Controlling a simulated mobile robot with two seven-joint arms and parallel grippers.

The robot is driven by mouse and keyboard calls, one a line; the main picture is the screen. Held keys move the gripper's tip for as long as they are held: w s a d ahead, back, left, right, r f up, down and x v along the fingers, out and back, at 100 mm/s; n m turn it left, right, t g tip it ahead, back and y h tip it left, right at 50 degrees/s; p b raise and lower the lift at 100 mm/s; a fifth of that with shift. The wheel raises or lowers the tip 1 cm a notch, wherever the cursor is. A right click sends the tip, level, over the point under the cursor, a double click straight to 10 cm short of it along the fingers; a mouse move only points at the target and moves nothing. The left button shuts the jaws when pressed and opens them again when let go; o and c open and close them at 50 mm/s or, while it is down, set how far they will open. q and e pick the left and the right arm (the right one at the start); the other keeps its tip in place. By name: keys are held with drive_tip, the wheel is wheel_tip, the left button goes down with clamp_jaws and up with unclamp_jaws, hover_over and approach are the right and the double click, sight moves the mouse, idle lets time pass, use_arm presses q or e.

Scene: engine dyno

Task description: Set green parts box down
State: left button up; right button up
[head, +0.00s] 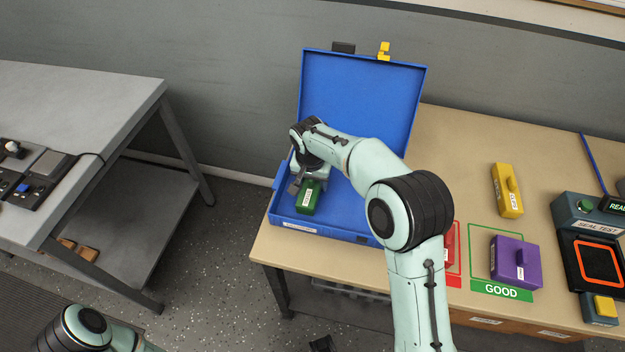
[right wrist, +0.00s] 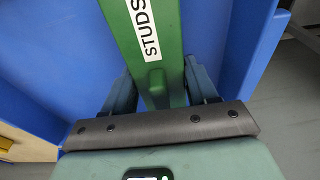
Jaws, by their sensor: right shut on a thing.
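The green parts box (head: 308,197) with a white label is inside the open blue case (head: 361,93), at the left part of its lower tray. In the right wrist view the green box (right wrist: 160,30) shows a label reading "STUDS". My right gripper (head: 300,184) is shut on the green box from above; in the right wrist view its fingers (right wrist: 158,92) press on both sides of the box's narrow part. Whether the box touches the case floor, I cannot tell. My left gripper is out of view; only part of my left arm shows at the lower left.
On the tan bench (head: 462,137) stand a yellow box (head: 507,190), a purple box (head: 515,262) on the green "GOOD" mat (head: 487,287), a partly hidden red box (head: 449,246), and the seal test device (head: 590,250). A grey table (head: 90,95) stands at left.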

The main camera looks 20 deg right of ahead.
drive_tip(key=shift+f, duration=0.15)
drive_tip(key=o, duration=1.2)
drive_tip(key=shift+c, duration=0.2)
drive_tip(key=shift+r, duration=0.55)
drive_tip(key=r, duration=0.3)
drive_tip(key=s+r+p, duration=0.1)
drive_tip(key=r, duration=0.3)
drive_tip(key=a+r, duration=0.1)
drive_tip(key=r, duration=0.3)
drive_tip(key=shift+s+r, duration=0.1)
drive_tip(key=shift+s, duration=0.15)
